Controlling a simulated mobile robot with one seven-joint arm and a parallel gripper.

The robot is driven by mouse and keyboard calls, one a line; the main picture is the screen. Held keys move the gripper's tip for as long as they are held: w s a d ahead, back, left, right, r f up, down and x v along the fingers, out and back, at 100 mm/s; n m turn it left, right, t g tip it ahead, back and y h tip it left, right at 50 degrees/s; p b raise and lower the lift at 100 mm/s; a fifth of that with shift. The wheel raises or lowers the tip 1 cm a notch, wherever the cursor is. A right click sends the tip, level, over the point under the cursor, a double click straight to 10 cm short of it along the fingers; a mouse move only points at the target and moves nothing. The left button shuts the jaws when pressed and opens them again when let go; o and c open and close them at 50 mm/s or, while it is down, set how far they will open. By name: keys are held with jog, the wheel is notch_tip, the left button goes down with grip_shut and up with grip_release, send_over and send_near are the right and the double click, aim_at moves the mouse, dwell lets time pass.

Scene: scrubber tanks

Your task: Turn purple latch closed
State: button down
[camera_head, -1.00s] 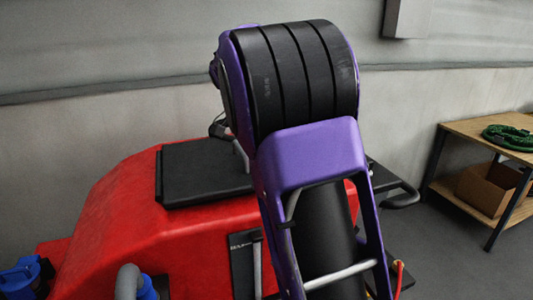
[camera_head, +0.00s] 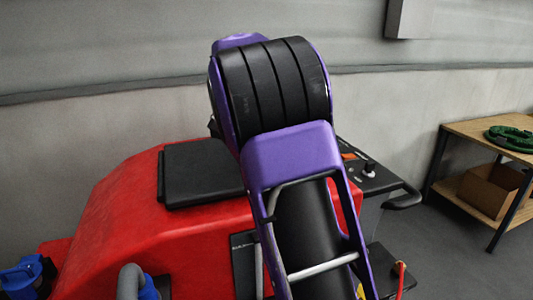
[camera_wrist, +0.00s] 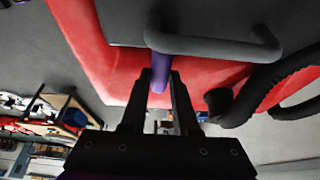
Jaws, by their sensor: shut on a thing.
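The purple latch (camera_wrist: 158,64) shows in the wrist view as a short purple bar hanging under the dark panel, against the red machine body (camera_wrist: 112,66). My gripper (camera_wrist: 161,80) has its two black fingertips on either side of the latch and is shut on it. The lower end of the latch shows between the fingers. In the head view my arm hides both the gripper and the latch. The red machine (camera_head: 120,210) stands in front of the wall there.
In the wrist view a grey bar handle (camera_wrist: 215,44) runs close to the latch, with black hoses (camera_wrist: 262,88) to its right. In the head view a black pad (camera_head: 200,172) lies on the machine and a control panel (camera_head: 375,182) shows right of my arm. A wooden table (camera_head: 470,188) stands far right.

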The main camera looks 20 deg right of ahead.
jog(key=c, duration=0.7)
grip_release()
jog(key=shift+o, duration=0.2)
jog(key=shift+r, duration=0.1)
jog(key=v, duration=1.7)
jog(key=shift+a, duration=0.15)
jog(key=shift+r, duration=0.1)
jog(key=shift+w, duration=0.1)
